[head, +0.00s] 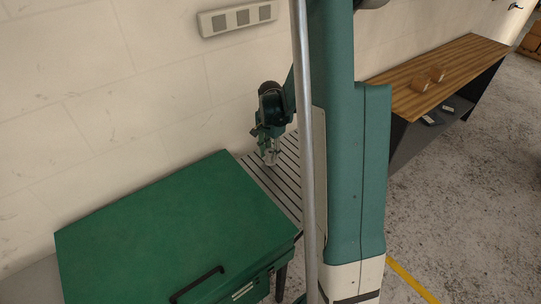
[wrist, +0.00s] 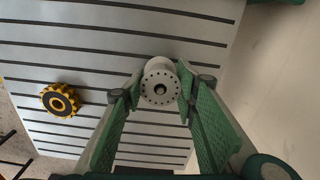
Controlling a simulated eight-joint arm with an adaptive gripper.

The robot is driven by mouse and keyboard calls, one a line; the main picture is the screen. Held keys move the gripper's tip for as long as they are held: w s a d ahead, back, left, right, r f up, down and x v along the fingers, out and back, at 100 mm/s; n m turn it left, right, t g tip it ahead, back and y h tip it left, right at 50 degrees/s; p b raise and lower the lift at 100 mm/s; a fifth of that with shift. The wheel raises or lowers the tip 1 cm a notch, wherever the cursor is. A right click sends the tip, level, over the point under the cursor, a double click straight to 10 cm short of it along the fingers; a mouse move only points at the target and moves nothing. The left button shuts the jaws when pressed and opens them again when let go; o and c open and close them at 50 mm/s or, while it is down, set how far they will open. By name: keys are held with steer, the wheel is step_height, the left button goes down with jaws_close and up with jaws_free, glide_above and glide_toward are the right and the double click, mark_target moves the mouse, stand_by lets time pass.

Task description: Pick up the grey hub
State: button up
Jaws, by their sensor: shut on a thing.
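The grey hub (wrist: 160,92) is a light grey round piece with a dark centre hole and a ring of small holes. In the wrist view it sits between the fingertips of my gripper (wrist: 158,98), which is shut on it. The green fingers press on its left and right sides. In the head view my gripper (head: 270,152) is over the slatted table (head: 278,178), with a small pale piece at its tips. I cannot tell whether the hub touches the table.
A yellow-and-black toothed wheel (wrist: 60,100) lies on the slatted surface, left of the hub. A large green box (head: 170,235) stands in front of the table. A wall is close behind. A wooden bench (head: 445,70) with small brown blocks stands at the right.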

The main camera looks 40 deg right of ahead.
mark_target(270, 152)
steer(key=shift+r, duration=4.85)
